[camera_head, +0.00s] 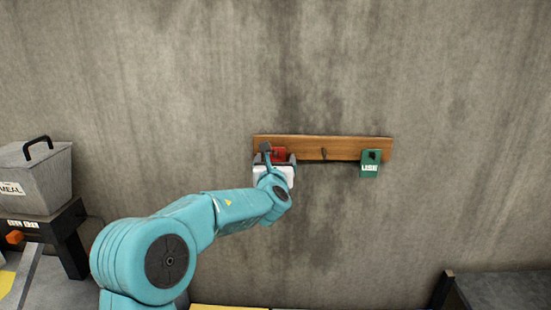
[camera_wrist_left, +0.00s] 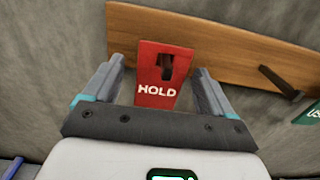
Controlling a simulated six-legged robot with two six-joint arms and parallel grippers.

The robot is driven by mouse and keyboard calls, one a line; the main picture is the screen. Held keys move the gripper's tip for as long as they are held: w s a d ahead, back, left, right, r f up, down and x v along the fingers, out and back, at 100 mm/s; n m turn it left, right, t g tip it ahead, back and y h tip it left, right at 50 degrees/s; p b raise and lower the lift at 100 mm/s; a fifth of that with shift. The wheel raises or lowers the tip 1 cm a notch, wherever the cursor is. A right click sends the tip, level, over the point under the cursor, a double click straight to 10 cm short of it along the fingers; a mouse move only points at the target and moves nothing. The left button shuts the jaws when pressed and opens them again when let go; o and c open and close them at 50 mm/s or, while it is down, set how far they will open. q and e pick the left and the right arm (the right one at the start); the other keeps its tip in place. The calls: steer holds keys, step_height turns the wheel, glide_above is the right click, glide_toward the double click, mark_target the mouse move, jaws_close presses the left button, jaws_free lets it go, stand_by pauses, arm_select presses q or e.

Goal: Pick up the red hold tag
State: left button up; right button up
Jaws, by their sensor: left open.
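The red hold tag (camera_head: 279,153) hangs at the left end of a wooden peg board (camera_head: 340,147) on the wall. In the left wrist view the tag (camera_wrist_left: 162,75) reads "HOLD" and has a slot near its top with a dark peg through it. My left gripper (camera_head: 277,158) is in front of the tag. In the left wrist view its two fingers (camera_wrist_left: 158,85) are open, one on each side of the tag, with gaps visible between them and its edges. The gripper partly hides the tag in the head view. My right gripper is not in view.
A green tag (camera_head: 370,168) hangs at the board's right end; a bare peg (camera_head: 323,153) sits in the middle. A grey lidded bin (camera_head: 36,178) stands at the far left. A dark surface (camera_head: 505,290) lies at lower right. The wall below the board is clear.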

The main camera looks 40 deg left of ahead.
arm_select(q)
steer(key=shift+s+d, duration=0.1)
steer(key=shift+c, duration=1)
steer(key=c, duration=0.9)
steer(key=shift+r+b, duration=0.15)
steer(key=shift+b, duration=0.35)
steer(key=b+v, duration=0.5)
steer(key=v, duration=1.2)
steer(key=shift+s+d+r, duration=0.15)
steer(key=shift+s+d, duration=0.1)
steer(key=shift+d, duration=0.05)
